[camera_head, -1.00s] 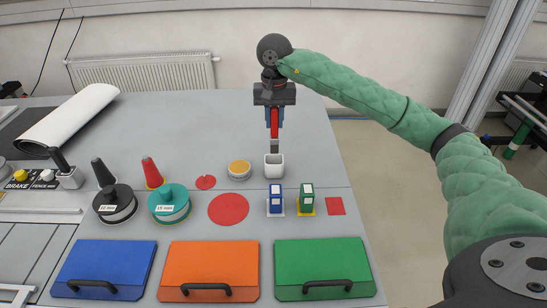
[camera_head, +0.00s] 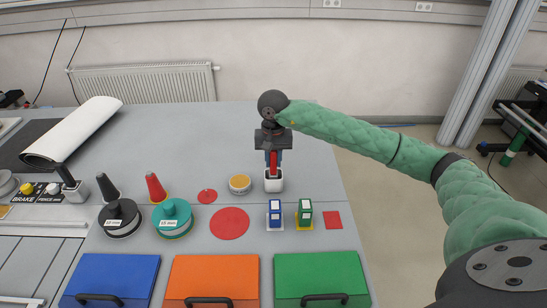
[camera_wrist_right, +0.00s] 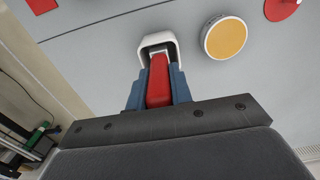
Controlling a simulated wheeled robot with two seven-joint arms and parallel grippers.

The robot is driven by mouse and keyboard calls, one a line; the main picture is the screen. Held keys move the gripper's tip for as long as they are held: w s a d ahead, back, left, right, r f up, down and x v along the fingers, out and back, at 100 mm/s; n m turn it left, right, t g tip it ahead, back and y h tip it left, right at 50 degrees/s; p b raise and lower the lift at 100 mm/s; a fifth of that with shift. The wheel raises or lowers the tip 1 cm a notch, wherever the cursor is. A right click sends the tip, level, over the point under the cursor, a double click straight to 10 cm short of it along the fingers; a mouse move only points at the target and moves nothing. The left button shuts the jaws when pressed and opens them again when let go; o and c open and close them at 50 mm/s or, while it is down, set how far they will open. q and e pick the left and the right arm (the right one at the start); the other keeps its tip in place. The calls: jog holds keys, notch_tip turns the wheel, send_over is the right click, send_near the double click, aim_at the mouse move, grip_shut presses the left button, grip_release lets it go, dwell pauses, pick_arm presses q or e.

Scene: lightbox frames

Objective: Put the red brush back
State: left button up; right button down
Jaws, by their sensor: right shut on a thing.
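The red brush (camera_head: 273,161) is upright, its red handle between the fingers of my right gripper (camera_head: 273,158). Its lower end is inside the white cup (camera_head: 274,184) on the table. In the right wrist view the red handle (camera_wrist_right: 159,82) sits between the blue fingers (camera_wrist_right: 158,95), and the brush's far end goes into the mouth of the white cup (camera_wrist_right: 145,46). The bristles are hidden in the cup. I cannot tell if the brush touches the cup's bottom. My left gripper is not in view.
A yellow-topped round tin (camera_head: 239,184) stands just left of the cup.

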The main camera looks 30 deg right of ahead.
jog(key=shift+f, duration=0.35)
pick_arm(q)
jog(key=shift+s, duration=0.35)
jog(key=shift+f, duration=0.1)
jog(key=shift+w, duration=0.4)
pick_arm(e)
jog(key=shift+f, duration=0.1)
jog(key=c, duration=1.3)
grip_release()
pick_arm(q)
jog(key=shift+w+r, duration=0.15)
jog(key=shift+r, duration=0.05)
pick_arm(e)
jog(key=shift+o, duration=0.2)
